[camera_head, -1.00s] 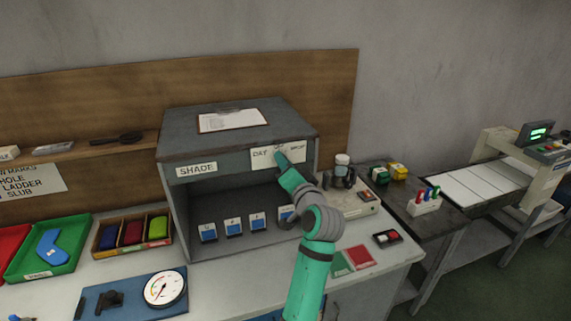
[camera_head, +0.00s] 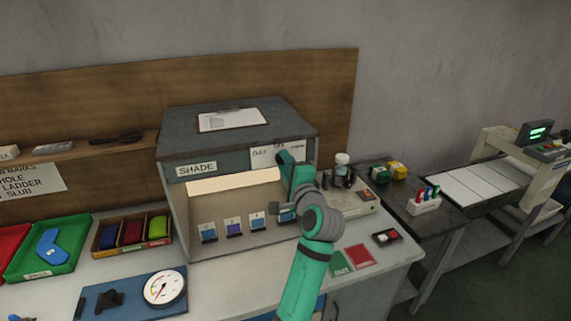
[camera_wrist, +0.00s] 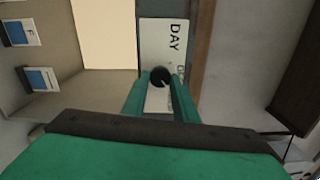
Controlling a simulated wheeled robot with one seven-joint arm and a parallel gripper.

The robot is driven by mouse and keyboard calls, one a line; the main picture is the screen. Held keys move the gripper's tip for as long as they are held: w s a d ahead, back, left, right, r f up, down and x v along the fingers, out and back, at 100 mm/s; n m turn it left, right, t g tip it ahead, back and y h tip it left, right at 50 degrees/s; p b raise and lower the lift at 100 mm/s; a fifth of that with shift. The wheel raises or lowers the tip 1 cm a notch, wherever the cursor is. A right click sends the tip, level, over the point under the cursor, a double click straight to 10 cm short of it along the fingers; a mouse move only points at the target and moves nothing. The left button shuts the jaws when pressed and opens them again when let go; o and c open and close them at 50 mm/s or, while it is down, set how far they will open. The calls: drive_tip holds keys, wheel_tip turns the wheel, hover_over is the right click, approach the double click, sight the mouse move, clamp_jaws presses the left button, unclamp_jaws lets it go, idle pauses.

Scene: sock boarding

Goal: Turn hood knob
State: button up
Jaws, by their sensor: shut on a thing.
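The hood is a grey box (camera_head: 237,143) labelled SHADE, standing on the bench with an open front. Its inside is lit, with a bright panel (camera_head: 236,181) under the top. The hood knob (camera_wrist: 160,76) is a small round black knob on a white label plate (camera_wrist: 152,45) reading DAY; the rest of the lettering is partly hidden. My gripper (camera_wrist: 160,84) has its two fingers on either side of the knob and is shut on it. In the head view my gripper (camera_head: 284,158) covers the knob at the hood's front right.
Small blue-and-white cards (camera_head: 233,227) stand inside the hood. A clipboard (camera_head: 232,120) lies on its top. A dial gauge (camera_head: 164,288), green tray (camera_head: 49,247) and yarn box (camera_head: 133,233) sit left. A jar (camera_head: 342,163) and red-and-green pad (camera_head: 352,259) are right.

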drive_tip(key=shift+m, duration=0.4)
drive_tip(key=o, duration=1)
drive_tip(key=v, duration=1.1)
drive_tip(key=shift+a, duration=0.1)
